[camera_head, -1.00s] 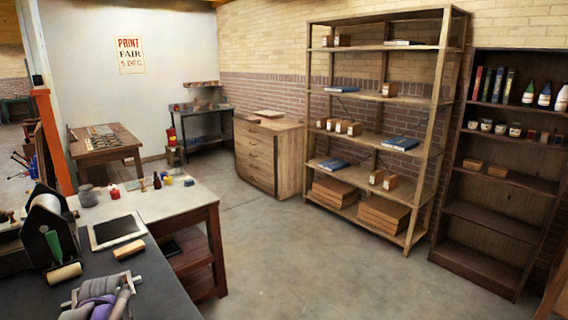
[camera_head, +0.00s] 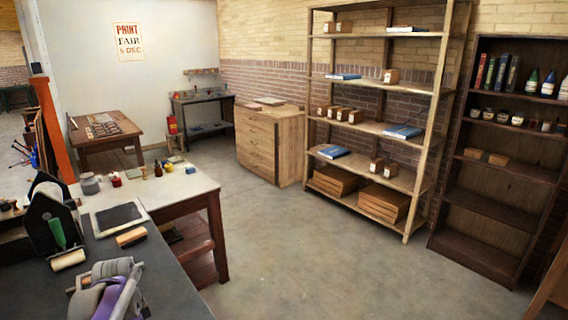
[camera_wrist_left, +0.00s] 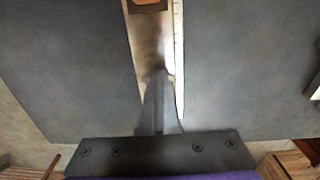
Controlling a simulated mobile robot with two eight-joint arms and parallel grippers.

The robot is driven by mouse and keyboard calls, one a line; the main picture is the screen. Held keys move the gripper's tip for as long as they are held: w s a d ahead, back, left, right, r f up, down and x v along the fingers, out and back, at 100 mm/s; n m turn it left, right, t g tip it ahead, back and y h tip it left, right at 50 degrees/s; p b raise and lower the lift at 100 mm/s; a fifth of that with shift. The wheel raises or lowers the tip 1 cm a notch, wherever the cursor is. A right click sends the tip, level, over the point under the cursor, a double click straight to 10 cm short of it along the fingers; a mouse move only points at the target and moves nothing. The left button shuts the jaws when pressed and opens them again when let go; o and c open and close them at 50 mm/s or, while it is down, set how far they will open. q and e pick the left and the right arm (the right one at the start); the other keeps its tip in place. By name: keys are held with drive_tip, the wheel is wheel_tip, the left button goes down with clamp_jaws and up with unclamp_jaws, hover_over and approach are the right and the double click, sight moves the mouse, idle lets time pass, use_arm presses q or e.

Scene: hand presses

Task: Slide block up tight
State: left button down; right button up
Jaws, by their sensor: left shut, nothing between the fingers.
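My left gripper (camera_wrist_left: 160,75) is shut and empty in the left wrist view. Its fingers point up the picture, over a narrow pale metallic strip (camera_wrist_left: 150,40) with a ruled, scale-like right edge. An orange-brown piece with a dark middle (camera_wrist_left: 148,5) lies on the strip ahead of the fingertips, cut off by the top edge; I cannot tell if it is the block. A gap shows between it and the fingers. In the head view my left arm's grey and purple wrist is at bottom left; its fingertips are not distinguishable there. My right gripper is not in view.
Shelves (camera_head: 375,130) stand behind. The floor (camera_head: 300,250) between is clear.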

use_arm(q)
drive_tip(key=shift+w+d, duration=2.4)
drive_tip(key=shift+d, duration=0.1)
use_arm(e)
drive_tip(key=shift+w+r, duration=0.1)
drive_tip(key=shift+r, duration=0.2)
use_arm(q)
drive_tip(key=c, duration=1.6)
unclamp_jaws()
drive_tip(key=c, duration=0.6)
unclamp_jaws()
drive_tip(key=shift+c, duration=0.2)
drive_tip(key=shift+r+p, duration=1.85)
drive_tip(key=shift+r, duration=1.7)
drive_tip(key=shift+w, duration=0.1)
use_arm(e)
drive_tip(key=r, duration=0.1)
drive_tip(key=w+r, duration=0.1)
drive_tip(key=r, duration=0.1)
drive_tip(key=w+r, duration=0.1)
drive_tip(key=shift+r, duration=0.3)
